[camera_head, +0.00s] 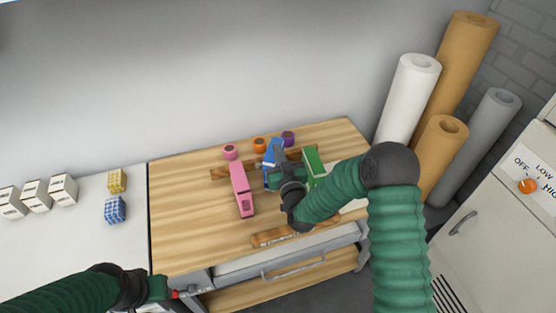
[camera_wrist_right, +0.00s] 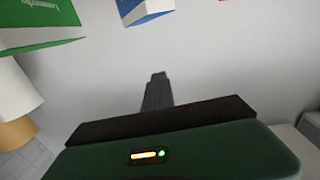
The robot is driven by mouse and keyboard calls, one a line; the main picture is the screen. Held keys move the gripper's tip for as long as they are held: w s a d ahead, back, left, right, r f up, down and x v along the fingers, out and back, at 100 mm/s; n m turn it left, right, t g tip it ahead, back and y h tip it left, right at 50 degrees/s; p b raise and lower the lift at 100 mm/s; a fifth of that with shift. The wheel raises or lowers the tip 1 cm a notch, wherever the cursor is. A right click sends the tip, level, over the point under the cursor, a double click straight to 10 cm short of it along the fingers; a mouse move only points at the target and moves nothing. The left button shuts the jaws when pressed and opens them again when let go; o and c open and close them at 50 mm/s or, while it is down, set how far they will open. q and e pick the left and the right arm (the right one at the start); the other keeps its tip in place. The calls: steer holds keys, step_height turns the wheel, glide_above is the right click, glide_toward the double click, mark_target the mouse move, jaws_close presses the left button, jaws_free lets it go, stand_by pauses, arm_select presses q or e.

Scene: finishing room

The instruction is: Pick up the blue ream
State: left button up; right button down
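The blue ream (camera_head: 274,151) is a narrow upright block on the wooden tabletop, between a pink ream (camera_head: 242,190) on its left and a green ream (camera_head: 314,162) on its right. My right gripper (camera_head: 281,160) is in front of the blue ream and hides part of it. In the right wrist view the blue ream (camera_wrist_right: 134,12) shows at the top edge, apart in the picture from the dark finger (camera_wrist_right: 158,92). Only one finger outline shows there, so its opening is unclear. My left gripper (camera_head: 172,291) is low at the table's left front corner, its opening unclear.
The wooden table (camera_head: 180,210) has bare room at its left. Tape rolls, pink (camera_head: 230,152), orange (camera_head: 259,145) and purple (camera_head: 288,138), stand behind the reams. A wooden bar (camera_head: 270,236) lies in front. Tall paper rolls (camera_head: 408,100) stand at right, and small boxes (camera_head: 63,188) at left.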

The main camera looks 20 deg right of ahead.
steer(key=shift+r, duration=0.4)
steer(key=shift+c, duration=2.2)
jaws_free()
